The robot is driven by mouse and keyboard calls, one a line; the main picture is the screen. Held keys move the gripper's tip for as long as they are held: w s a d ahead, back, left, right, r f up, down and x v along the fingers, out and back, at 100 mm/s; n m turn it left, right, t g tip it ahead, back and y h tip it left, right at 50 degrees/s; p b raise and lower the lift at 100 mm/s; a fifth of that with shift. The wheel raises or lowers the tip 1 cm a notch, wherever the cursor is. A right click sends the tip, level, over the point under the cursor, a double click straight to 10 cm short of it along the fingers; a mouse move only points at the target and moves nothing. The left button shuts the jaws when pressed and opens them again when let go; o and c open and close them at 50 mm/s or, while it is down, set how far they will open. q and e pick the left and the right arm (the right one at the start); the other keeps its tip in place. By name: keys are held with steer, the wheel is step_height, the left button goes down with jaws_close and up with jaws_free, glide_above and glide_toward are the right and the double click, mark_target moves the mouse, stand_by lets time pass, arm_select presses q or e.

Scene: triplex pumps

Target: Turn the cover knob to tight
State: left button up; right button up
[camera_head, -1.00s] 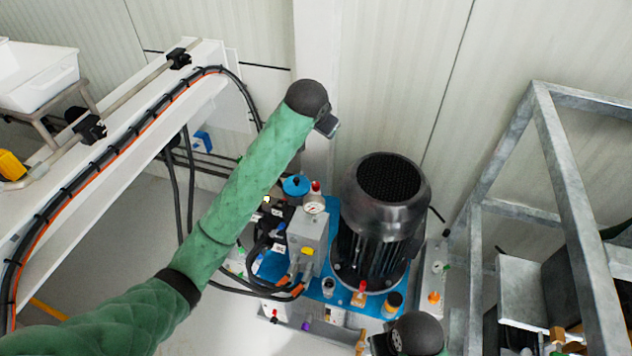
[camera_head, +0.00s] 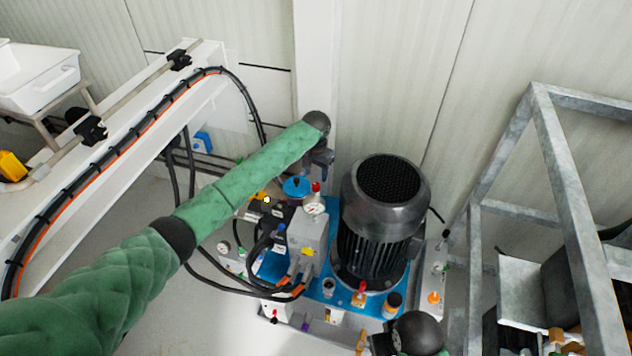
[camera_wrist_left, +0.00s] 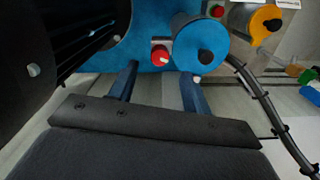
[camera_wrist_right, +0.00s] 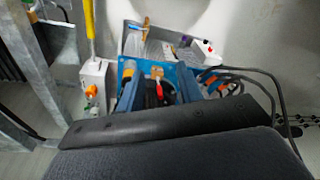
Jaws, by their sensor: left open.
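A round blue cover (camera_head: 296,187) with a small dark knob on top stands at the back left of the pump unit. In the left wrist view the cover (camera_wrist_left: 186,40) and its black knob (camera_wrist_left: 206,57) are right of centre. A red knob (camera_wrist_left: 161,57) is beside it. My left gripper (camera_wrist_left: 160,78) is open and empty, its fingers apart below the red knob in that view. In the head view my left gripper (camera_head: 322,160) is behind the unit, its fingers mostly hidden. My right gripper (camera_wrist_right: 162,88) is open. I cannot tell which knob is the cover knob.
The black motor (camera_head: 385,215) rises right of the cover. A grey block with a gauge (camera_head: 314,208) and black hoses stand in front. A metal frame (camera_head: 575,190) is at the right. A white beam with cables (camera_head: 120,130) runs along the left.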

mark_target(316, 184)
arm_select(q)
step_height(316, 184, down, 5)
steer(key=shift+r+p, duration=0.2)
steer(key=shift+p, duration=0.15)
steer(key=shift+f, duration=0.45)
arm_select(e)
steer(key=shift+w+f, duration=0.15)
steer(key=shift+f, duration=0.75)
steer(key=shift+w+f, duration=0.2)
steer(key=shift+f, duration=0.75)
steer(key=shift+w+f, duration=0.15)
steer(key=shift+f, duration=0.75)
arm_select(q)
steer(key=c, duration=1)
arm_select(e)
steer(key=shift+a+r, duration=0.3)
steer(key=shift+r, duration=0.05)
